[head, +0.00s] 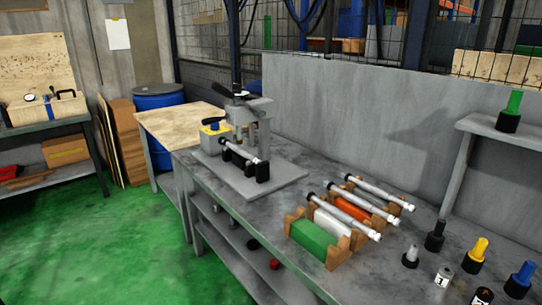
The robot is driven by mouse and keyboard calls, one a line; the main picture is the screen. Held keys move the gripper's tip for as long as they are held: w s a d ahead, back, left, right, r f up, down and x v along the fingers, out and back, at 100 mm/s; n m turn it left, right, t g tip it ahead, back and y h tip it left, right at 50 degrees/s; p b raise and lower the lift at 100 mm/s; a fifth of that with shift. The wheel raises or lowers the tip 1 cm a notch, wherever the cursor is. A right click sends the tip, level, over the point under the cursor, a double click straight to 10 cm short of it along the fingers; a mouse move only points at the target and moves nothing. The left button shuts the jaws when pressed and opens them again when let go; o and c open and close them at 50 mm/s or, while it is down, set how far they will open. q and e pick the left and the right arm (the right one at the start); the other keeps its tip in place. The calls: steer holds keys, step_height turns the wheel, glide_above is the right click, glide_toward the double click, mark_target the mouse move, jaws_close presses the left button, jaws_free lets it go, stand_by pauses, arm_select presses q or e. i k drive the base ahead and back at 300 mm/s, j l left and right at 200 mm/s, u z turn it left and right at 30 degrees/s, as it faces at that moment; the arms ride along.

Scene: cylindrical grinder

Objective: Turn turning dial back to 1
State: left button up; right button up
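A press-like machine (258,108) stands on a grey base plate (278,184) on the metal workbench. At its left side is a small grey box with a yellow top (208,134). A black knob (212,121) sits on this top and may be the turning dial. It is too small to read any number or tell its setting. A silver rod (240,152) lies across black supports in front of the machine. Neither of my grippers is in view.
Wooden cradles (340,262) with coloured blocks and several silver rods occupy the bench's middle. Several small cylinders, including a yellow one (480,249), stand at right. A grey panel (350,110) borders the back. Green floor (110,245) is clear at left.

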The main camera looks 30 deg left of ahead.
mark_target(215, 126)
steer(key=u, duration=1.4)
